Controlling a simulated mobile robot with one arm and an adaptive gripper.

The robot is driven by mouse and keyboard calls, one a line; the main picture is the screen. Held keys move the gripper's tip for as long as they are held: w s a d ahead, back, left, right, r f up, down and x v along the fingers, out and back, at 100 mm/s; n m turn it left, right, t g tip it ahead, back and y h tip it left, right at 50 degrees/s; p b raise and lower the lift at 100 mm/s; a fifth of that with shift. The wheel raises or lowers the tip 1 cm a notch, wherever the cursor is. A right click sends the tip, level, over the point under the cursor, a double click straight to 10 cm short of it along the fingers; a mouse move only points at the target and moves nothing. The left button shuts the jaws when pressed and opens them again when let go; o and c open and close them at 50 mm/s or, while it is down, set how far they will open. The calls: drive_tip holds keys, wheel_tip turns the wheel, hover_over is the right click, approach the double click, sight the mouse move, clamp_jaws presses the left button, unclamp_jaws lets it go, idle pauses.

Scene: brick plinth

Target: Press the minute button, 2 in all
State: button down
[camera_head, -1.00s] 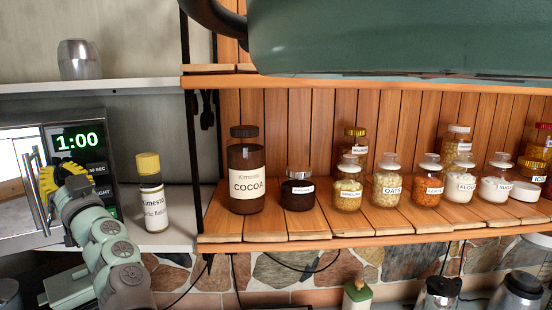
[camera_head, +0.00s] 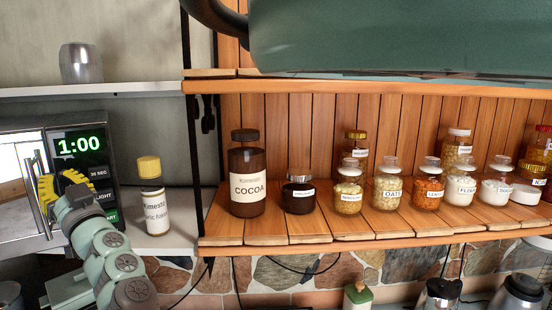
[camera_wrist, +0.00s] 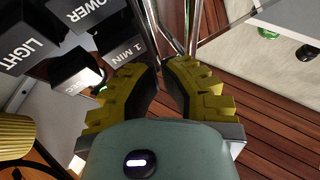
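The microwave (camera_head: 22,185) stands at the left, its green display (camera_head: 80,145) reading 1:00. Its dark panel shows the 30 SEC (camera_head: 98,172) and LIGHT (camera_head: 104,196) buttons in the head view. The minute button is hidden behind my gripper (camera_head: 62,185) there. In the wrist view the black button marked 1 MIN (camera_wrist: 118,40) is just above my fingertips (camera_wrist: 159,70). The yellow fingers are brought together at the tips with nothing between them. I cannot tell whether they touch the button.
Metal door-handle bars (camera_wrist: 172,30) are close beside my fingertips. A yellow-capped bottle (camera_head: 153,200) stands right of the microwave. A wooden shelf (camera_head: 300,240) holds a cocoa jar (camera_head: 247,165) and several smaller jars. A metal cup (camera_head: 80,64) sits on the upper white shelf.

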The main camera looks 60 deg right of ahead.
drive_tip(key=shift+s, duration=0.1)
drive_tip(key=s, duration=0.1)
drive_tip(key=s+a, duration=0.1)
drive_tip(key=s, duration=0.1)
drive_tip(key=s+p, duration=0.1)
drive_tip(key=shift+s+a, duration=0.25)
drive_tip(key=shift+a, duration=0.15)
drive_tip(key=c, duration=1.7)
unclamp_jaws()
